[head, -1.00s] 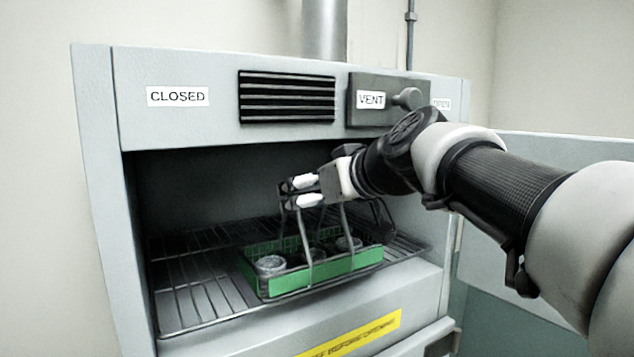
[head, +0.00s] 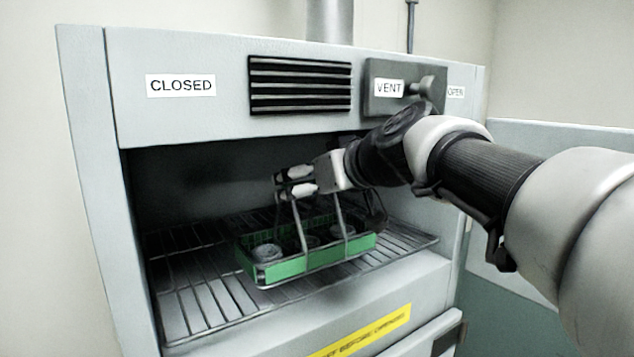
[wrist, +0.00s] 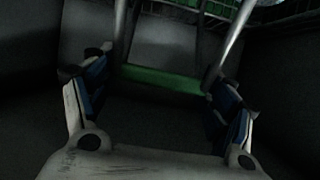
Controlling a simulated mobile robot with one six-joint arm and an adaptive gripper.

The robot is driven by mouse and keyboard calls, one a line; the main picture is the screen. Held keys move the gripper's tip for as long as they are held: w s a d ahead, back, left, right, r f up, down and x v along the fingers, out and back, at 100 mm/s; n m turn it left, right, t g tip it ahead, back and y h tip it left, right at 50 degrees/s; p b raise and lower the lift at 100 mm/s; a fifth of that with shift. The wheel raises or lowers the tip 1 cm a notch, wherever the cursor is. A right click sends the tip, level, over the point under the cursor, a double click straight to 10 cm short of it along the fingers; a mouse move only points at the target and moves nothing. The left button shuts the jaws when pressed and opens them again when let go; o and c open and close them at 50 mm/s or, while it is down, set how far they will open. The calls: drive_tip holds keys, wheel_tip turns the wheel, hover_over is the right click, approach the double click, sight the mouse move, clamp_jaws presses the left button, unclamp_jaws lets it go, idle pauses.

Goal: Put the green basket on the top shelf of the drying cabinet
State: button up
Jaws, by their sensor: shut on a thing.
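The green basket (head: 311,265) is inside the open drying cabinet (head: 180,118), over the wire top shelf (head: 190,296). It holds several round metal-looking pieces and has thin upright metal handles. My gripper (head: 286,184) is shut on the basket's handle above it. Whether the basket touches the shelf or hangs just above it, I cannot tell. In the wrist view the green basket edge (wrist: 165,80) shows beyond my gripper's fingers (wrist: 160,95), with metal bars on either side. The view is dark.
A vent panel with a knob (head: 428,84) sits above the opening, close to my arm. Wire shelf space is free left of the basket. A yellow label (head: 360,330) marks the front below.

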drive_tip(key=shift+w, duration=0.1)
drive_tip(key=o, duration=1.5)
drive_tip(key=shift+w+f, duration=0.1)
drive_tip(key=shift+f, duration=0.05)
drive_tip(key=shift+c, duration=0.2)
drive_tip(key=o, duration=0.4)
